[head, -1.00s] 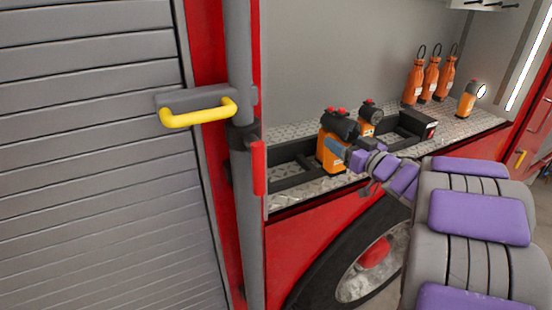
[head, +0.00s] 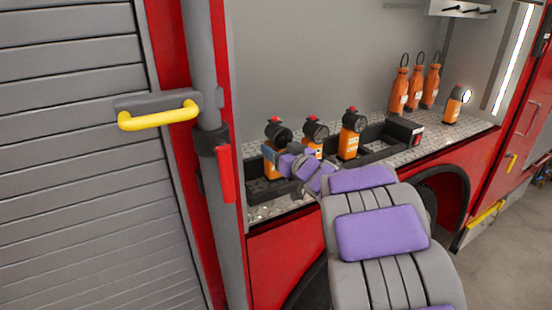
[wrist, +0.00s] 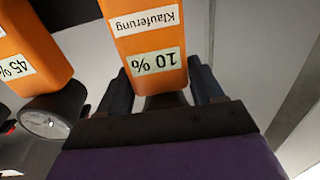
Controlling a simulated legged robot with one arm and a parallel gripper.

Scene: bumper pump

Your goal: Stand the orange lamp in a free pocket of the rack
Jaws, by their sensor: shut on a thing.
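My gripper (head: 284,162) is shut on an orange lamp (head: 269,168) with a black head and red top, at the left part of the black rack (head: 368,153). The held lamp is upright. I cannot tell whether its base is inside a pocket or above it. In the wrist view my gripper (wrist: 160,88) has a finger on each side of the lamp (wrist: 150,45), whose label reads 10 %. Two similar lamps (head: 313,150) (head: 349,145) stand in the rack to its right. Right of them a pocket (head: 378,146) looks empty.
A lit orange lamp (head: 453,108) stands on the metal deck (head: 440,133), right of the rack. Several orange bottles (head: 400,92) stand behind. A grey post (head: 205,100) and a yellow handle (head: 158,116) are at the left. A second lamp, labelled 45 % (wrist: 30,55), is close in the wrist view.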

